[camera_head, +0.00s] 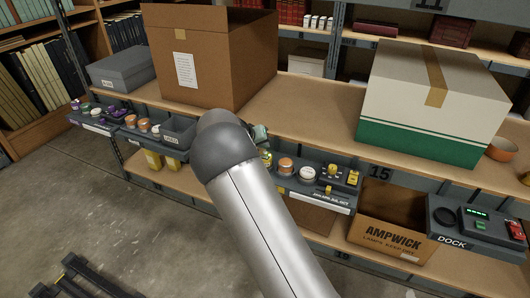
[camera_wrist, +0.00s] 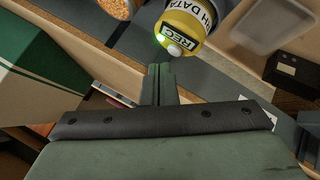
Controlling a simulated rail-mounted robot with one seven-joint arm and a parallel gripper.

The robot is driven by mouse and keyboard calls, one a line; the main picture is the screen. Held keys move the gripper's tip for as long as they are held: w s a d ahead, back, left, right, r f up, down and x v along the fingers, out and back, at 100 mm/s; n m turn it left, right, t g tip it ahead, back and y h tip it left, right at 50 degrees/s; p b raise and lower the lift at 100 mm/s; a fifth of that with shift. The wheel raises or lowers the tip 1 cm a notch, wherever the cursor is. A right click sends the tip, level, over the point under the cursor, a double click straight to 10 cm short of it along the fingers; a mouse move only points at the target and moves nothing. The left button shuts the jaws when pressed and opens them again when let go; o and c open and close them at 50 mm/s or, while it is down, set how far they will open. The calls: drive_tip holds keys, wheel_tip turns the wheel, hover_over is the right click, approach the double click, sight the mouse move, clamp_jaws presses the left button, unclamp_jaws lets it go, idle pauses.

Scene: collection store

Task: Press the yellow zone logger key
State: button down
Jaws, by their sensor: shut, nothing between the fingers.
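In the wrist view, a yellow round device (camera_wrist: 190,22) carries a black REC label and a grey band reading DATA. In the head view my gripper (camera_head: 261,132) is mostly hidden behind my arm, over the front ledge of the shelf. A yellow-green item (camera_head: 266,157) shows just beside it; I cannot tell if it is the same device.
The ledge holds orange-and-white pots (camera_head: 285,165) and yellow items (camera_head: 353,178). A large cardboard box (camera_head: 215,55) and a white-green box (camera_head: 430,100) stand on the shelf. An open AMPWICK carton (camera_head: 390,235) and a DOCK panel (camera_head: 480,225) are at right.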

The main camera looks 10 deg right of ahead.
drive_tip(key=shift+r+p, duration=1.1)
drive_tip(key=shift+r, duration=1.4)
drive_tip(key=s+d+r+g+y+p, duration=0.1)
drive_tip(key=s+r+p, duration=0.25)
drive_tip(key=s, duration=0.35)
drive_tip(key=s+d+r+g+y+p, duration=0.1)
drive_tip(key=s+d+r+y+p, duration=0.1)
drive_tip(key=s+r, duration=0.4)
drive_tip(key=s+d+r+g+y+p, duration=0.1)
drive_tip(key=s+r+g+p, duration=0.15)
drive_tip(key=s, duration=0.55)
drive_tip(key=s+a+r+y+p, duration=0.1)
drive_tip(key=s+r+p, duration=0.1)
drive_tip(key=s, duration=0.6)
drive_tip(key=s+a+r+n+y+p, duration=0.1)
drive_tip(key=s+a+r+p, duration=0.1)
drive_tip(key=s, duration=0.7)
drive_tip(key=s+a+r+n+y+p, duration=0.1)
drive_tip(key=s+r+p, duration=0.1)
drive_tip(key=s, duration=0.6)
drive_tip(key=shift+s+a+r+g+y+p, duration=0.15)
drive_tip(key=shift+s+g+y+p, duration=0.2)
drive_tip(key=shift+p, duration=0.1)
